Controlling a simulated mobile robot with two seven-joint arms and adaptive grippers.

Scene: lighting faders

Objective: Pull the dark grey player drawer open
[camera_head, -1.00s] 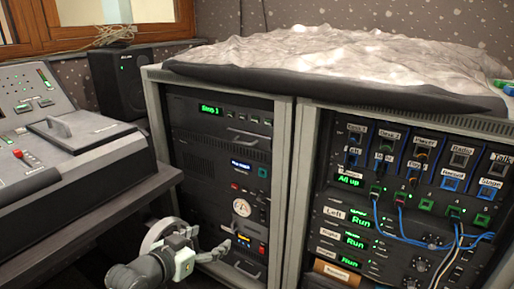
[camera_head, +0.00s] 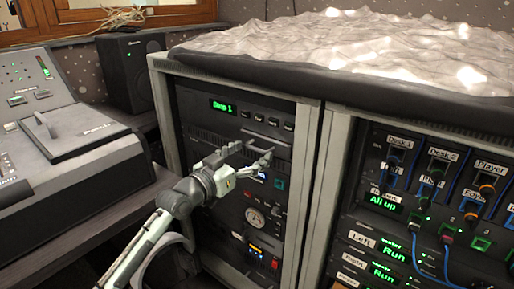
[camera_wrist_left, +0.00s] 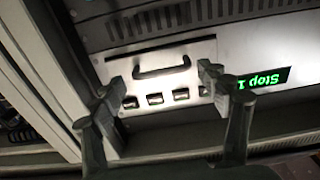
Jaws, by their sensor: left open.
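The player drawer is a panel in the left rack, below the green display. It shows in the head view (camera_head: 283,142) and, brightly lit, in the left wrist view (camera_wrist_left: 201,48). Its dark bar handle (camera_wrist_left: 161,72) stands out from the panel. My left gripper (camera_head: 257,154) is open in front of the panel; it also shows in the left wrist view (camera_wrist_left: 164,84). There its fingers lie to either side of the handle, short of its bar, with nothing between them gripped. The gripper partly hides the handle in the head view. The drawer looks shut. My right gripper is not in view.
A row of small buttons (camera_wrist_left: 155,99) and the green display (camera_head: 223,107) sit close to the handle. The right rack (camera_head: 325,190) stands beside it, with patch cables. A desk console (camera_head: 60,150) is at the left. A grey cover (camera_head: 350,50) lies on top.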

